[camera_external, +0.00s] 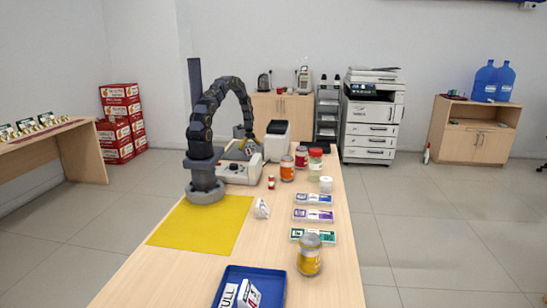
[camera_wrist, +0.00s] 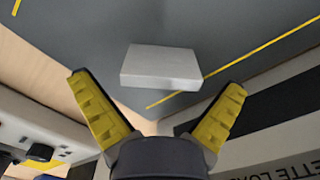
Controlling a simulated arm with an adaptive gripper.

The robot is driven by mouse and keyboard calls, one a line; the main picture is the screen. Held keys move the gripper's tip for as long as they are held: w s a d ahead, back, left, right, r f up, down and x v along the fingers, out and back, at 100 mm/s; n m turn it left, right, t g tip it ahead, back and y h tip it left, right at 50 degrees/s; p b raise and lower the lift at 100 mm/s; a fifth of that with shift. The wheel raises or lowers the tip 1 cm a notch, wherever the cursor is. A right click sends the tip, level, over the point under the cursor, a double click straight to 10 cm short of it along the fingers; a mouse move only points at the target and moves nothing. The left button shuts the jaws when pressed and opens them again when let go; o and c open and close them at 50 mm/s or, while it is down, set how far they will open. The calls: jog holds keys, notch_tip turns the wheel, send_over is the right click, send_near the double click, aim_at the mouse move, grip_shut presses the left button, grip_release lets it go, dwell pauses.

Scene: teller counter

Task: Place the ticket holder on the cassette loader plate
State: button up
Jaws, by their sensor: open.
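My gripper (camera_wrist: 156,84) is open in the wrist view, its two yellow pads spread wide with nothing between them. Ahead of the fingertips a plain white block (camera_wrist: 160,67) lies on a dark grey surface with yellow lines (camera_wrist: 225,35), which looks like the cassette loader plate. The block may be the ticket holder; no marking on it tells. Beside the right finger is a light panel with partly cut lettering, "ETTE LOA" (camera_wrist: 265,158). In the external view my gripper (camera_external: 247,148) is small, above the white machine with knobs (camera_external: 238,172), and the block cannot be made out.
A white box-like machine (camera_external: 277,142) stands close behind my gripper. Jars (camera_external: 287,169), several flat packs (camera_external: 313,215), a small white item (camera_external: 262,209) and a blue tray (camera_external: 270,280) line the counter's right and front. The yellow mat (camera_external: 200,225) is bare.

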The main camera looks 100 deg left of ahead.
aim_at(250, 147)
notch_tip(250, 147, up, 12)
jog(key=w+d+r+n, duration=0.1)
jog(key=w+d+r, duration=0.3)
jog(key=w+d, duration=0.3)
jog(key=w+d+r+n, duration=0.1)
jog(key=w+d+r, duration=0.3)
jog(key=w+d, duration=0.3)
jog(key=w+d+r+n, duration=0.1)
jog(key=d+r, duration=0.1)
jog(key=d, duration=0.4)
jog(key=w+d+r, duration=0.2)
jog(key=d+r, duration=0.1)
jog(key=d, duration=0.3)
jog(key=s+d+r+n+g, duration=0.1)
jog(key=s+d, duration=0.2)
jog(key=d, duration=0.5)
jog(key=s+d+r+n, duration=0.2)
jog(key=d, duration=0.5)
jog(key=s+d+n, duration=0.3)
jog(key=s+d, duration=0.3)
jog(key=s, duration=0.2)
jog(key=shift+s+d+g, duration=0.3)
jog(key=shift+s, duration=0.1)
jog(key=shift+f, duration=0.1)
